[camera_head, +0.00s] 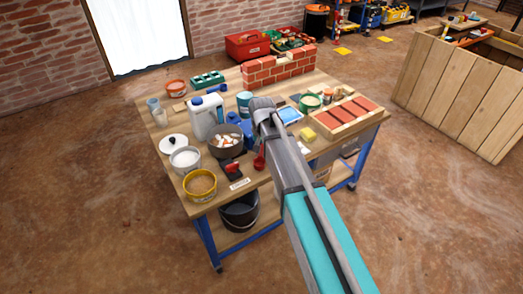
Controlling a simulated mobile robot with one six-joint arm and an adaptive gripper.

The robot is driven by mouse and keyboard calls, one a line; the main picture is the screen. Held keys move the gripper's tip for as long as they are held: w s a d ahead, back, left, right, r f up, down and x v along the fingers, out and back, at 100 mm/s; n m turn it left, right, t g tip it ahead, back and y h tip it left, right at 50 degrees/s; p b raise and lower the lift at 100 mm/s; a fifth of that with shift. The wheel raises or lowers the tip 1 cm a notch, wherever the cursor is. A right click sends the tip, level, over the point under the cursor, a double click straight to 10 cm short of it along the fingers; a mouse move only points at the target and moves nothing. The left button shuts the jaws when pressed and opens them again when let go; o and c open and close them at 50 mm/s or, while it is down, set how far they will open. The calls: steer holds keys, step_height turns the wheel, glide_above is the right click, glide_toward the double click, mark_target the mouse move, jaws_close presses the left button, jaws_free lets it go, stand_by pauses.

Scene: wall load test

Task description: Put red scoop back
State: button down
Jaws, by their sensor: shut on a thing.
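The red scoop (259,161) shows just left of my grey arm link, near the front edge of the workbench (215,198). My gripper (263,143) is at the scoop's upper end and is shut on it. The arm link hides most of the gripper and part of the scoop. I cannot tell whether the scoop touches the bench top. A yellow tub of sand-coloured material (200,184) and a white tub of white powder (185,160) stand at the front left of the bench.
A pot (226,141) with pale pieces, a white jug (206,117) and a black-and-red tool (231,170) stand left of my gripper. A yellow sponge (308,134) and a wooden tray of bricks (345,122) are to the right. A small brick wall (280,66) stands behind.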

steer(key=shift+f+b, duration=0.35)
steer(key=shift+f, duration=0.05)
stand_by(0.4)
steer(key=c, duration=0.5)
jaws_free()
steer(key=o, duration=0.4)
steer(key=shift+r, duration=0.25)
steer(key=shift+r+p, duration=3.3)
steer(key=shift+p, duration=0.25)
steer(key=shift+d, duration=0.1)
